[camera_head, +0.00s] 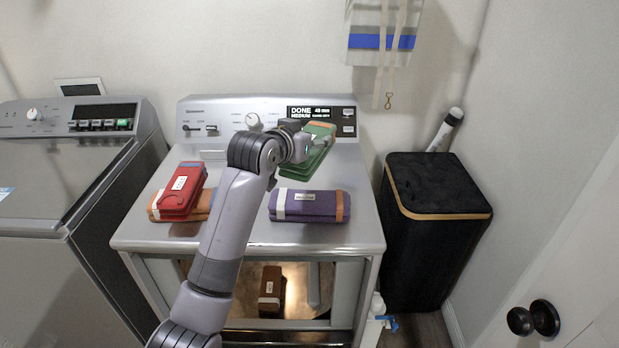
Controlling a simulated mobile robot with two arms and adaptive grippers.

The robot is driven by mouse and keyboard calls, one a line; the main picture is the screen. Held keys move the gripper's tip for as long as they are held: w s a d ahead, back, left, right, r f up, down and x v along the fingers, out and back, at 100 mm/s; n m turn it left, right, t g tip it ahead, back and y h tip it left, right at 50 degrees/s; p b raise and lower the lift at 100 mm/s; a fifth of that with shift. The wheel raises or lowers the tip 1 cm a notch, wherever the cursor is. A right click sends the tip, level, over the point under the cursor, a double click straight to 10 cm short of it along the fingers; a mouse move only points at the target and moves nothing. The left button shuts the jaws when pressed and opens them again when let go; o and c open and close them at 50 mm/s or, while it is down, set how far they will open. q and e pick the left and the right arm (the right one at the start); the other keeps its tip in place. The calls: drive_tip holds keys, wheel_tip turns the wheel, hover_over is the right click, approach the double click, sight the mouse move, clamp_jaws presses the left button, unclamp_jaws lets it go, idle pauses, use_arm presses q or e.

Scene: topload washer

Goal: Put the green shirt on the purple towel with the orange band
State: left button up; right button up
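The green shirt (320,157), a folded bundle with an orange band at its far end, is at the back of the dryer top, slanted. The purple towel (312,204) lies flat in front of it, with an orange band on its right end and a pale band on its left. My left gripper (308,148) is at the left side of the green shirt and overlaps it in the picture. Its fingers are too small and hidden to show whether they grip the shirt. I cannot tell whether the shirt is lifted. My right gripper is not in view.
A red bundle (182,189) lies on an orange one (205,206) at the left of the dryer top (290,238). A brown bundle (270,284) is inside the dryer's front opening. A black hamper (433,240) stands right, the washer (65,170) left.

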use_arm(q)
drive_tip(key=f, duration=0.6)
drive_tip(key=shift+w+d+f+p, duration=0.15)
drive_tip(key=shift+w+p, duration=0.05)
drive_tip(key=shift+p, duration=0.1)
drive_tip(key=shift+f+p, duration=0.3)
drive_tip(key=shift+f, duration=2.45)
drive_tip(key=shift+f, duration=0.1)
drive_tip(key=o, duration=1.3)
drive_tip(key=shift+f, duration=0.1)
drive_tip(key=shift+c, duration=0.2)
drive_tip(key=shift+s+r, duration=0.1)
drive_tip(key=shift+r, duration=0.1)
drive_tip(key=b+v, duration=0.1)
drive_tip(key=v, duration=1.1)
